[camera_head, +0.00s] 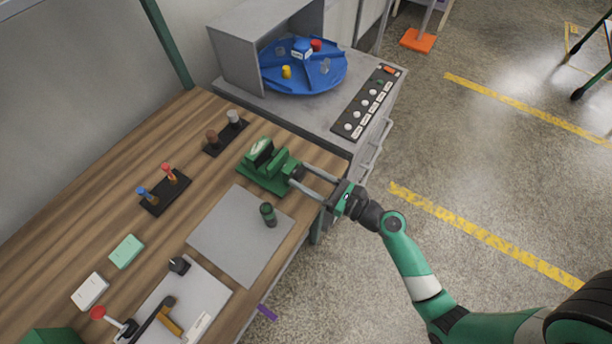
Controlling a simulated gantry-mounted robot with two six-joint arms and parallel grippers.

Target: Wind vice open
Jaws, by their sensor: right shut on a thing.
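The green vice (268,167) stands on the wooden workbench near its far right corner. A pale piece shows between its jaws, too small to tell what it is. My right gripper (297,176) reaches in from the right, its two long fingers at the front end of the vice. It is shut on the vice handle there, which the fingers mostly hide. How wide the vice jaws stand cannot be told. My left gripper is not in view.
A grey mat (240,236) with a dark green cylinder (268,213) lies in front of the vice. A grey cabinet with a blue turntable (304,70) and a button panel (369,102) adjoins the bench.

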